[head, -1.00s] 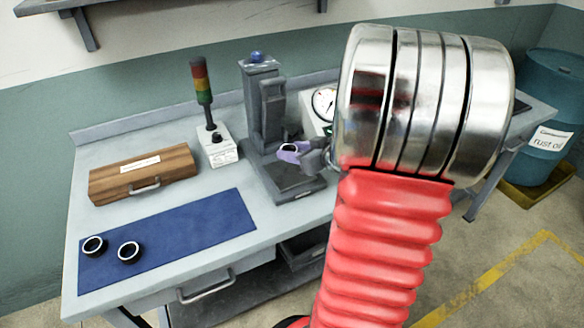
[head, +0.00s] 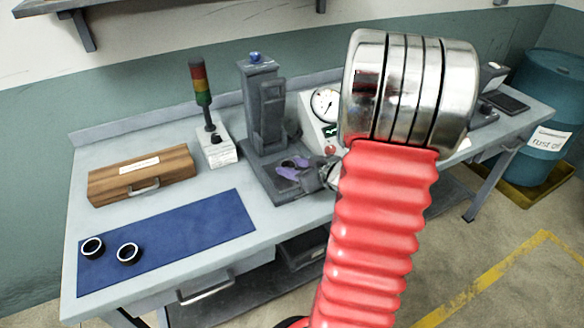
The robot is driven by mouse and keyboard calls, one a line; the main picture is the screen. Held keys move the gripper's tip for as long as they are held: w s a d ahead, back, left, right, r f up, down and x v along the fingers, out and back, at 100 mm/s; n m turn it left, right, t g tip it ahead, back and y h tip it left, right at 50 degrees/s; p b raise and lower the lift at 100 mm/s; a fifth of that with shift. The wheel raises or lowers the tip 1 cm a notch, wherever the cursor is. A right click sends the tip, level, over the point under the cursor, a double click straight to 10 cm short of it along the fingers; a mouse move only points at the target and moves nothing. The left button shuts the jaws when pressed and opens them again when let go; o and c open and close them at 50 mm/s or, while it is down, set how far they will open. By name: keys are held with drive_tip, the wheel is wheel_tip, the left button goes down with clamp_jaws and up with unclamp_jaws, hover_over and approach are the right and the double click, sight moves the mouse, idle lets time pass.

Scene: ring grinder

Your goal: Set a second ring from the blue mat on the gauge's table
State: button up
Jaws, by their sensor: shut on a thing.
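My gripper (head: 293,168) has purple fingers and is shut on a dark ring (head: 288,164), which they partly hide. It is low over the base of the grey gauge stand (head: 262,118), in front of its column. I cannot tell whether the held ring touches the gauge's table beneath it. Two more dark rings with pale rims, one at the far left (head: 92,248) and one beside it (head: 129,254), lie on the left end of the blue mat (head: 190,235).
A wooden case (head: 143,175) and a signal light on a white box (head: 216,150) stand left of the gauge. A dial box (head: 325,115) is right behind my gripper. My red arm hides part of the bench's right half. The mat's right part is bare.

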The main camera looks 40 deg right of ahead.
idle(0.3)
drive_tip(key=o, duration=1.1)
drive_tip(key=shift+f, duration=0.1)
drive_tip(key=shift+o, duration=0.2)
drive_tip(key=shift+s+r, duration=0.4)
drive_tip(key=shift+s, duration=0.15)
drive_tip(key=v, duration=1.1)
drive_tip(key=shift+w, duration=0.15)
